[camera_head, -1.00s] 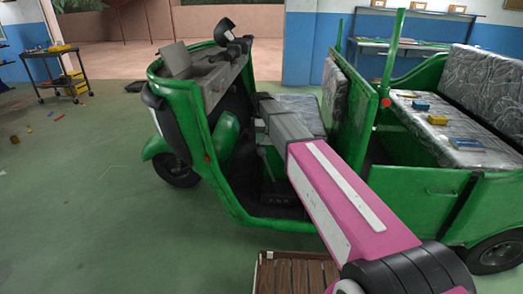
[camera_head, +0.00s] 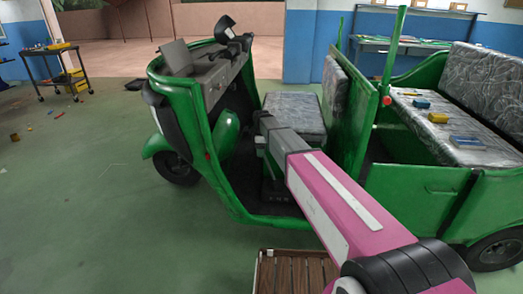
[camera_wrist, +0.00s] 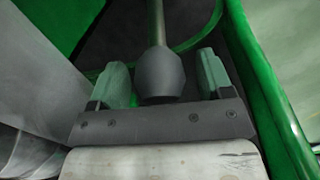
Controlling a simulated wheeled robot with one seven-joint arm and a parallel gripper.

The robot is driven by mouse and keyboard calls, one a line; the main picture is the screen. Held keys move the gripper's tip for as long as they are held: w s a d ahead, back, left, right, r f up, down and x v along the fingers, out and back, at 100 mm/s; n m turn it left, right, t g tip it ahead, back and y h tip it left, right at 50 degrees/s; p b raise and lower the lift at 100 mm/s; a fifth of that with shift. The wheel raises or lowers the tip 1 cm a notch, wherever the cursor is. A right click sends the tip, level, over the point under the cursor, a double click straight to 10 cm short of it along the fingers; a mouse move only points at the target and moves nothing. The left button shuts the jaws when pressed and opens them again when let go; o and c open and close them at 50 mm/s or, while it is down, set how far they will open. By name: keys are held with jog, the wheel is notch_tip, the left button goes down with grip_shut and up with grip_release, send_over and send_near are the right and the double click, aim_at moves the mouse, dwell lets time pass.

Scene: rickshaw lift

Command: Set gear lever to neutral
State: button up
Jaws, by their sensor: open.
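The gear lever (camera_wrist: 159,74) is a slim rod with a dark rounded knob, seen in the wrist view. Its knob lies between the two green fingers of my gripper (camera_wrist: 164,80), close to the dark palm plate. Gaps show on both sides of the knob, so the open fingers are apart from it. In the head view my arm reaches into the front of the green rickshaw (camera_head: 228,195). The fingers and lever cannot be made out there.
The driver's seat (camera_head: 297,112) is just beyond my arm. A green partition (camera_head: 357,120) stands to the right, and the dashboard (camera_head: 205,75) to the left. In the wrist view a green frame bar (camera_wrist: 262,85) runs close on the right. A slatted wooden crate (camera_head: 292,272) stands in front.

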jog(key=c, duration=1.3)
jog(key=d+y, duration=0.1)
jog(key=d, duration=0.2)
jog(key=d+r+y, duration=0.1)
jog(key=d, duration=0.3)
jog(key=d+y, duration=0.2)
jog(key=d, duration=0.1)
jog(key=shift+s+d+r, duration=0.15)
jog(key=shift+s+r, duration=0.05)
jog(key=shift+r, duration=0.15)
jog(key=o, duration=1.3)
jog(key=v, duration=1.1)
